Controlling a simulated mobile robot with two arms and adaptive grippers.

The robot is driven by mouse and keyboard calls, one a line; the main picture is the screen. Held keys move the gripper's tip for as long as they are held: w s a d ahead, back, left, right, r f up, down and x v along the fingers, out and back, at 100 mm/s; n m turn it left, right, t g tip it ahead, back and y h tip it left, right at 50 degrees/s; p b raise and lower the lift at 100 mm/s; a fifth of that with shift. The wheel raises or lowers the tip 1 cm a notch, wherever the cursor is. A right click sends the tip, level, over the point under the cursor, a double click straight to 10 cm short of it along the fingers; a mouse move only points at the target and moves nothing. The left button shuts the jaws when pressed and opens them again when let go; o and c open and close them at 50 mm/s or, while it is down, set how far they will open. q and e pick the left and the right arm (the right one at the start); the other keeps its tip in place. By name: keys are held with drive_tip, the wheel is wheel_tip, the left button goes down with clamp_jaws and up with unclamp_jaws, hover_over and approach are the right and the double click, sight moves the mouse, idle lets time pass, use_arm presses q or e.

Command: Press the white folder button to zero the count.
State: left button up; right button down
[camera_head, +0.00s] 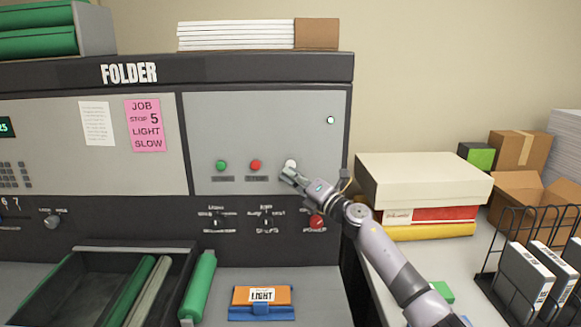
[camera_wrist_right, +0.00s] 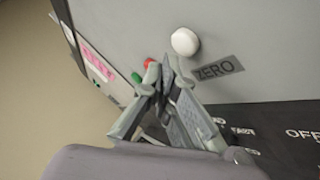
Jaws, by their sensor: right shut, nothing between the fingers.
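The white button (camera_head: 291,164) is on the grey folder panel (camera_head: 265,115), to the right of a red button (camera_head: 255,165) and a green button (camera_head: 221,166). In the right wrist view the white button (camera_wrist_right: 185,42) stands out from the panel beside a label reading ZERO. My right gripper (camera_head: 287,174) is shut and empty, with its tips just below the white button in the head view. In the wrist view the fingertips (camera_wrist_right: 162,72) are close to the button; whether they touch the panel I cannot tell. My left gripper is not in view.
Knobs (camera_head: 267,222) and a red knob (camera_head: 317,222) sit on the dark strip below. A pink note (camera_head: 145,125) is on the left panel. Boxes (camera_head: 424,182) and a wire rack (camera_head: 487,274) stand on the right table. An orange and blue block (camera_head: 262,303) lies in front.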

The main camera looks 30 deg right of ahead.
drive_tip(key=shift+d, duration=0.1)
drive_tip(key=shift+w+d, duration=0.15)
drive_tip(key=shift+w, duration=0.2)
drive_tip(key=shift+w+d+b, duration=0.25)
drive_tip(key=shift+w+b, duration=0.1)
drive_tip(key=shift+b, duration=0.3)
idle(0.3)
drive_tip(key=shift+s+a, duration=0.1)
idle(0.3)
drive_tip(key=shift+s+a+p, duration=0.4)
drive_tip(key=shift+s+p, duration=0.2)
drive_tip(key=shift+s, duration=0.05)
drive_tip(key=s+a+p, duration=0.1)
drive_tip(key=s, duration=0.2)
drive_tip(key=s+a+p, duration=0.1)
drive_tip(key=shift+s+a+p, duration=0.15)
drive_tip(key=shift+a+p, duration=0.15)
